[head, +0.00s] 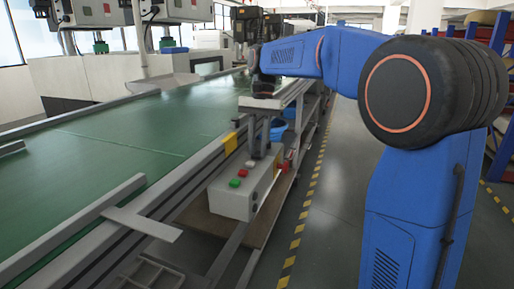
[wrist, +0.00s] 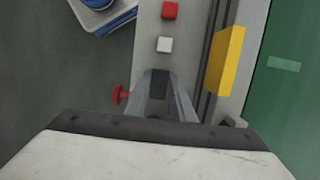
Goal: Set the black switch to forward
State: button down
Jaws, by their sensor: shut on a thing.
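A pale grey control box (head: 231,204) stands beside the green conveyor. Its top carries a green button (head: 234,182), a red button (head: 242,173) and a white button (head: 250,163) in a row. In the wrist view the red button (wrist: 169,11) and white button (wrist: 164,44) lie ahead of my gripper (wrist: 159,76). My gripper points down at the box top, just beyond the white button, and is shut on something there. This appears to be the black switch, which the fingers hide; its setting cannot be read.
A red knob (wrist: 119,94) sticks out from the box's side, left of my fingers in the wrist view. A yellow block (wrist: 225,59) stands on the conveyor rail to the right. The green belt (head: 100,150) is flat, and open floor (head: 330,225) lies right of the box.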

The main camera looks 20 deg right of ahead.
jog(key=shift+g, duration=0.3)
jog(key=c, duration=1.5)
grip_release()
